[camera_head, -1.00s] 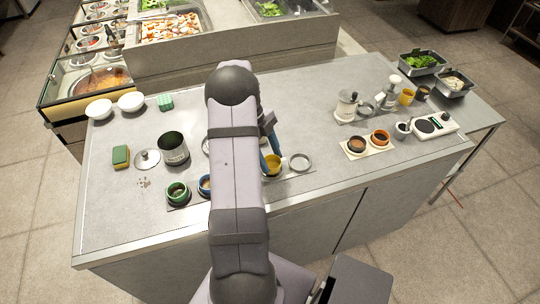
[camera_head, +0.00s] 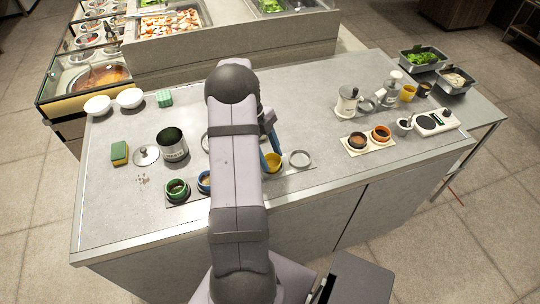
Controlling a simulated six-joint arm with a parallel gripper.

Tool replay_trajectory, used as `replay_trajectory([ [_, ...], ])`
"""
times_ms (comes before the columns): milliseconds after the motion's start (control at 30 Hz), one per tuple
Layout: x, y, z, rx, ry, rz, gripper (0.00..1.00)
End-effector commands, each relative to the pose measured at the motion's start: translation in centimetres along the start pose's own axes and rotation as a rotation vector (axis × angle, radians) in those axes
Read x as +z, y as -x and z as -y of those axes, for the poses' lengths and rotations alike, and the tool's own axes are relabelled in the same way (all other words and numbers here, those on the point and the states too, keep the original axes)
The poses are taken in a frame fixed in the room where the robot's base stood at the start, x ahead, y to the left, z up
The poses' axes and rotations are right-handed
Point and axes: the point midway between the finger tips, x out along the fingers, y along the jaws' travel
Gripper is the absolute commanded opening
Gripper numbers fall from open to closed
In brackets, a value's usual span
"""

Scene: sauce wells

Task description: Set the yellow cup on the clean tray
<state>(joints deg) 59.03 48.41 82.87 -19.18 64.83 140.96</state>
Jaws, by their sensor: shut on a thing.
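A yellow cup (camera_head: 274,162) is low near the front middle of the counter, just right of my arm. My gripper (camera_head: 270,152) has blue fingers and is shut on this cup; my arm hides part of both. The cup is at a pale tray (camera_head: 299,173) whose left part my arm covers; I cannot tell whether it touches the tray. A grey ring-like dish (camera_head: 300,159) is right of the cup. A green cup (camera_head: 177,189) and a blue cup (camera_head: 204,182) are left of my arm.
Another yellow cup (camera_head: 407,92) stands at the back right near a grinder (camera_head: 347,102). A white scale (camera_head: 436,123) is at the right edge. A metal pot (camera_head: 172,145), a lid (camera_head: 145,155) and a sponge (camera_head: 119,153) are at left. The middle back of the counter is clear.

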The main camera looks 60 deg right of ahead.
Motion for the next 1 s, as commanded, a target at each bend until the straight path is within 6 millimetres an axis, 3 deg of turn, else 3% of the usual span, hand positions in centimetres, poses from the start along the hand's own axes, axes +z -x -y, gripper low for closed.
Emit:
replay_trajectory([
  [867,0.26,-0.62,0.0,0.0,0.0,0.0,0.2],
  [900,0.23,-0.54,0.0,0.0,0.0,0.0,0.56],
  [967,0.22,-0.53,0.0,0.0,0.0,0.0,0.69],
  [1000,0.22,-0.53,0.0,0.0,0.0,0.0,0.69],
])
